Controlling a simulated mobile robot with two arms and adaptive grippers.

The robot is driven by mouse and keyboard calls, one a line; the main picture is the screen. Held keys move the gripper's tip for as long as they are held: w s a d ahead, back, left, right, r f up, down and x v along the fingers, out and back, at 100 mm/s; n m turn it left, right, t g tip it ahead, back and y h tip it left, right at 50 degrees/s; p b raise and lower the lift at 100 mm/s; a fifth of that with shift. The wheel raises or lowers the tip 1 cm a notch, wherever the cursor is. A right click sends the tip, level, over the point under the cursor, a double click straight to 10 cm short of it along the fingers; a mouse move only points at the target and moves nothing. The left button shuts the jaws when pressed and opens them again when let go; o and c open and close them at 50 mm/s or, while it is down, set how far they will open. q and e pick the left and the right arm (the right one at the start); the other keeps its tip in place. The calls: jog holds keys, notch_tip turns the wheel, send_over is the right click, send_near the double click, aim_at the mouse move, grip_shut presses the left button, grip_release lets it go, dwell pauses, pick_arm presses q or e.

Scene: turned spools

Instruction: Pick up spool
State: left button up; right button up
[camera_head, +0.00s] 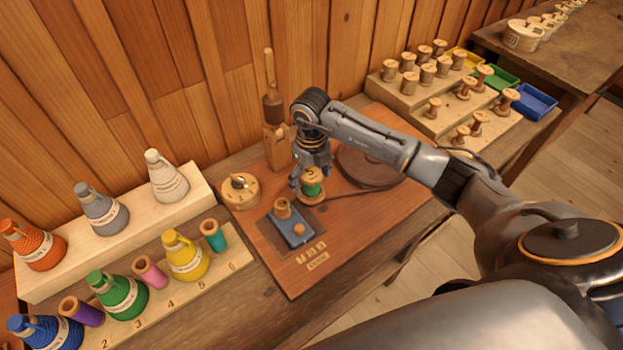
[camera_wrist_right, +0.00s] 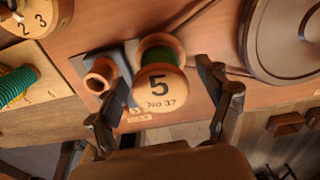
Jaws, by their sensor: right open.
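A wooden spool wound with green thread (camera_head: 312,188) stands upright on the reddish wooden work board (camera_head: 350,238). In the right wrist view its top, marked "5" and "No 37" (camera_wrist_right: 160,88), faces the camera. My right gripper (camera_head: 311,176) is just above and around the top of the spool in the head view. In the right wrist view its open fingers (camera_wrist_right: 165,90) stand on either side of the spool, with a visible gap on the right. Contact on the left side is hard to tell. My left gripper is in neither view.
A blue block with a wooden post and knob (camera_head: 293,228) stands close left of the spool. A dark round disc (camera_head: 368,167) lies to the right. A numbered round dial (camera_head: 240,190) is at left. Thread cones and spools fill racks (camera_head: 190,280) at left; stepped spool shelves (camera_head: 445,100) stand at right.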

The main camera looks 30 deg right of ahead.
notch_tip(320, 180, down, 2)
jog(key=shift+w, duration=0.1)
jog(key=shift+f, duration=0.25)
jog(key=c, duration=1.2)
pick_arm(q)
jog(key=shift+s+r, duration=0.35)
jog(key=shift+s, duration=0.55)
pick_arm(e)
jog(key=shift+c, duration=0.2)
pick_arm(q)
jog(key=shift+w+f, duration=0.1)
pick_arm(e)
jog(key=shift+r, duration=0.15)
